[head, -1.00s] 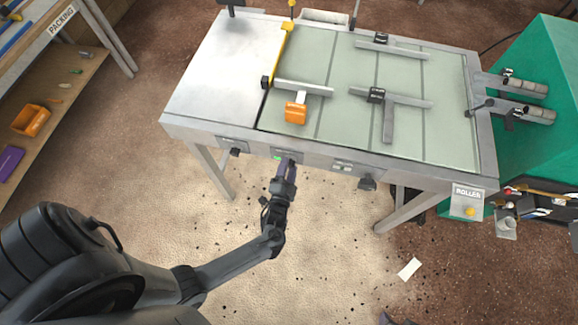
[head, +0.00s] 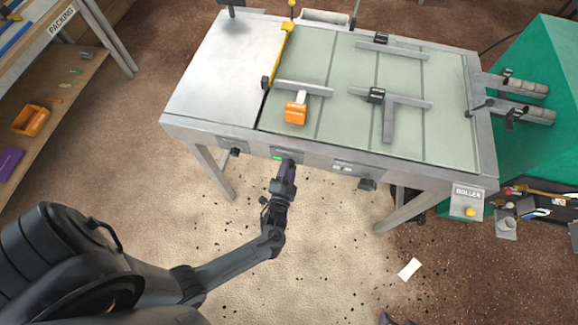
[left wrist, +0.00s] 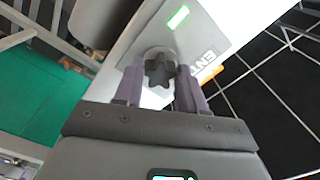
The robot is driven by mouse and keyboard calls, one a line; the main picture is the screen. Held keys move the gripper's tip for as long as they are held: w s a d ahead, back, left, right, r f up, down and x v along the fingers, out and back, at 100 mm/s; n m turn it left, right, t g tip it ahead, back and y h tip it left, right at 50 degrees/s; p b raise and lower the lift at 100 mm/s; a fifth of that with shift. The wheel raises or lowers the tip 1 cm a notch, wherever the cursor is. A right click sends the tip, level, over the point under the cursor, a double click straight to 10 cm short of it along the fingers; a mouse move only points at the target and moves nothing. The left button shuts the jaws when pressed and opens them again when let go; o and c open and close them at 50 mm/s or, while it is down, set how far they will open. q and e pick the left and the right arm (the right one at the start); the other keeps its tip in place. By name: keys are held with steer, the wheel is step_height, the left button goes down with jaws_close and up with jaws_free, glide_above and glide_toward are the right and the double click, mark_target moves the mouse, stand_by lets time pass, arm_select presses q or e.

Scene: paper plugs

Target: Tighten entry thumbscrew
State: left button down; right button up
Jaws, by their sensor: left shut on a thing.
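The entry thumbscrew (left wrist: 160,69) is a dark lobed knob on a round metal base in the left wrist view. It sits on a pale panel beside a green-lit display (left wrist: 178,17) and a partly covered label. My left gripper (left wrist: 159,80) has its two purple-grey fingers on either side of the knob, shut on it. In the head view my left gripper (head: 289,164) reaches the table's front edge, just below the small green display (head: 278,157), and hides the thumbscrew there. My right gripper is not in view.
The table (head: 215,85) has a yellow bar (head: 284,48), an orange-handled tool (head: 296,113) and metal stops on top. Dark knobs (head: 235,152) (head: 367,184) flank the gripper on the front edge. A green machine (head: 545,85) stands at the right. The floor before the table is mostly open.

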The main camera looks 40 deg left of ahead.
arm_select(q)
steer(key=shift+m+p, duration=0.6)
steer(key=shift+m, duration=1.1)
steer(key=c, duration=0.7)
jaws_free()
